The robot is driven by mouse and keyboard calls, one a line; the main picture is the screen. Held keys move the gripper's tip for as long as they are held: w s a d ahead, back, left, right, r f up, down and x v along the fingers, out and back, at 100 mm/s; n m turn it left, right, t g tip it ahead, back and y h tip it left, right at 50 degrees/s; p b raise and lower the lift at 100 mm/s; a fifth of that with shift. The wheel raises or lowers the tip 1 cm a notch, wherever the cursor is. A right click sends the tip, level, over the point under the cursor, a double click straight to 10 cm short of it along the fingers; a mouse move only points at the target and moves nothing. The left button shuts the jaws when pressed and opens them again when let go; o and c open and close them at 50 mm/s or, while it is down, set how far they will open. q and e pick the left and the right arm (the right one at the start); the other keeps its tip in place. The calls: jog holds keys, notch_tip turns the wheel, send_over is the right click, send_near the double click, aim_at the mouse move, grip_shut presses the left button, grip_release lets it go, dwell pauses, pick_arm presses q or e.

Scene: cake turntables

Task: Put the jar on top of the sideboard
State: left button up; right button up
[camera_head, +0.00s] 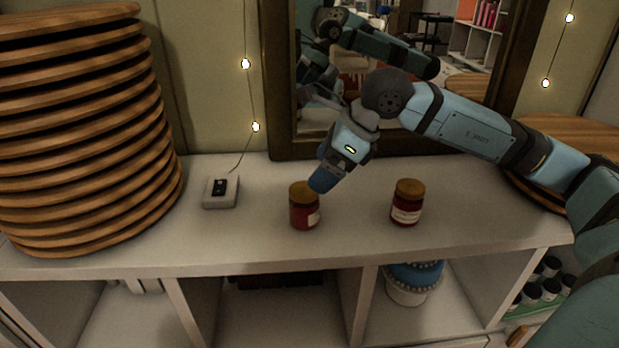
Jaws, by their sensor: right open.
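Two red jars with orange-brown lids and pale labels stand upright on the white sideboard (255,245). One jar (304,210) is near the middle of its top, and the other jar (406,203) is further right. My right gripper (319,182) reaches in from the right and points down at the upper right side of the middle jar. It is open, with its fingers partly hidden from this angle. I cannot tell whether it touches the jar. My left gripper is not in view.
A tall stack of wooden turntables (80,130) fills the left end. A small white box with a black switch (220,190) sits beside it. A dark-framed mirror (278,100) stands behind. A blue and white cake (412,280) is in a compartment below. The top's front strip is clear.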

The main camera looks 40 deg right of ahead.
jog(key=v, duration=0.5)
jog(key=s+a+f+m+g+y, duration=0.15)
jog(key=s+a+m+y, duration=0.25)
jog(key=a+y, duration=0.6)
jog(key=s+a+f+m+g+y, duration=0.15)
jog(key=s+a+m+y, duration=0.45)
jog(key=a, duration=0.6)
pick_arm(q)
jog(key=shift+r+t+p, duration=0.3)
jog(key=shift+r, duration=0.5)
pick_arm(e)
notch_tip(320, 180, down, 12)
jog(key=a+m+t+h, duration=0.2)
jog(key=m+t+h, duration=0.9)
jog(key=m, duration=2)
jog(key=t, duration=0.4)
jog(key=shift+w+a+m+t, duration=0.2)
jog(key=shift+w+m+t, duration=0.05)
jog(key=shift+m+t, duration=0.05)
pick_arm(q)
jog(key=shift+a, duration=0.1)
